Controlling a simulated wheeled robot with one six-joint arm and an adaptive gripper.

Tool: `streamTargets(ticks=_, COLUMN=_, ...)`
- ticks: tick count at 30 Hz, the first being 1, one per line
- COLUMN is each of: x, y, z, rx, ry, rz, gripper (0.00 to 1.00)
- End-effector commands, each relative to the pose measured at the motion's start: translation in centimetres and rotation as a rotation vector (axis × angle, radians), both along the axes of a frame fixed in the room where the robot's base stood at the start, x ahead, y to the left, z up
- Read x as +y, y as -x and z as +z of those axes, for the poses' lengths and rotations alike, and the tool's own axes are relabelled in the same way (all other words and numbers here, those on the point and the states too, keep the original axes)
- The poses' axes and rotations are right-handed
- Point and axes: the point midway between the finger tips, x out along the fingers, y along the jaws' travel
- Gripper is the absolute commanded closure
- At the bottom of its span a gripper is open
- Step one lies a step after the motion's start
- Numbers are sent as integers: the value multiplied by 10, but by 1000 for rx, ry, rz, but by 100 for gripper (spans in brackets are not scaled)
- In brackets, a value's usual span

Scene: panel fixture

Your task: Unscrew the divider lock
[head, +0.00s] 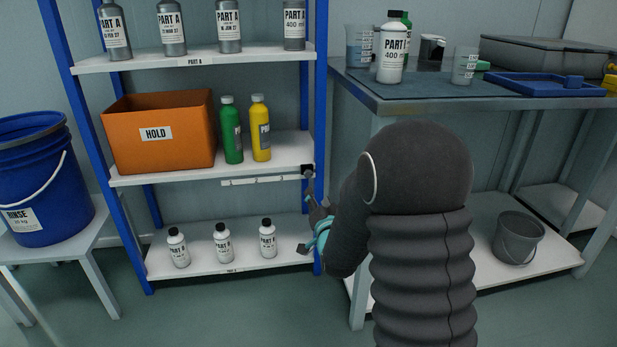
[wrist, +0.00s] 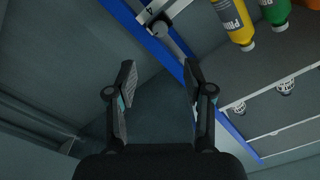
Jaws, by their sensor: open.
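A dark round knob (wrist: 160,28), which looks like the divider lock, sits by a white strip marked 4 at the shelf's blue edge, at the top of the wrist view. In the head view a small black block (head: 307,170) shows at the right end of the middle shelf; the knob itself is too small to make out there. My gripper (wrist: 160,72) is open and empty, its fingers apart, with the knob beyond the fingertips and not between them. In the head view my gripper (head: 311,220) is beside the rack's right post, below the middle shelf.
The middle shelf (head: 270,174) holds an orange HOLD box (head: 195,150), a green bottle (head: 232,135) and a yellow bottle (head: 261,135). Three white bottles stand on the bottom shelf (head: 205,265). The rack's blue post (head: 321,100) is close to my gripper. A workbench (head: 400,104) stands right.

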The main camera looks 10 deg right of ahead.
Motion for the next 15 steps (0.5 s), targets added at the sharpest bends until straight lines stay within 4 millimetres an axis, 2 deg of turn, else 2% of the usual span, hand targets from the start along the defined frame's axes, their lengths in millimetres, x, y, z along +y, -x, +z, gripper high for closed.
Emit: streamTargets(ticks=15, x=0, y=-90, z=0, rx=1, ry=1, rz=1, gripper=48)
